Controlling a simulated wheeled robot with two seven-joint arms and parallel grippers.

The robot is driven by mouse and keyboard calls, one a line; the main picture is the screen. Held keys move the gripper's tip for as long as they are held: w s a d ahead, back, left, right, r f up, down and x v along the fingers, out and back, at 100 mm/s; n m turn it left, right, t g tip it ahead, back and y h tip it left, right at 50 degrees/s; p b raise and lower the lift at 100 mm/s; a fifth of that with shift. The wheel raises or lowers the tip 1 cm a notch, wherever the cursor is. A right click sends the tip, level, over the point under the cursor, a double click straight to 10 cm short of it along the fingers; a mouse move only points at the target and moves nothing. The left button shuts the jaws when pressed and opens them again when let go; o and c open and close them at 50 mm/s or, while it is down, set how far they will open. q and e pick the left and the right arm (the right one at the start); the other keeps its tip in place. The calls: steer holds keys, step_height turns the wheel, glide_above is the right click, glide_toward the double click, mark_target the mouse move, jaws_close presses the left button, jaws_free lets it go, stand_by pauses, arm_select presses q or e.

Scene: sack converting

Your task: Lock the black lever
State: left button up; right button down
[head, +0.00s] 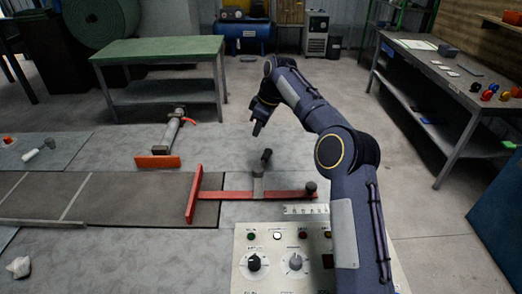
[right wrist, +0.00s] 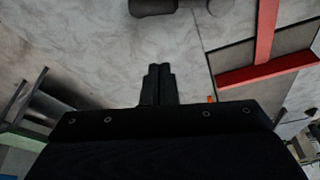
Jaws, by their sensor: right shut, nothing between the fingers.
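The black lever (head: 266,155) is a short dark piece at the top of a grey post on the red T-shaped bar (head: 240,195). My right gripper (head: 257,129) hangs above and behind the lever, apart from it. In the right wrist view its fingers (right wrist: 157,86) are together with nothing between them. A dark cylindrical piece (right wrist: 152,7) shows at the top edge of that view, cut off, beyond the fingertips; I cannot tell for sure which part it is. The red bar (right wrist: 265,72) lies at the right there. My left gripper is not in view.
A control panel (head: 262,270) with knobs and lights stands in front. A black knob (head: 310,187) sits at the red bar's right end. A clamp with an orange plate (head: 158,162) is to the left. A green-topped table (head: 160,48) and a workbench (head: 430,60) stand behind.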

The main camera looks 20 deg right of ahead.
mark_target(263, 163)
steer(key=x, duration=0.9)
steer(key=shift+f+p, duration=0.2)
steer(key=shift+p, duration=0.15)
steer(key=shift+s+d+f, duration=0.1)
steer(key=shift+d, duration=0.2)
steer(key=shift+s+d+r+p, duration=0.2)
steer(key=shift+s+d+p, duration=0.25)
steer(key=shift+s+d, duration=0.7)
steer(key=shift+w+d, duration=0.1)
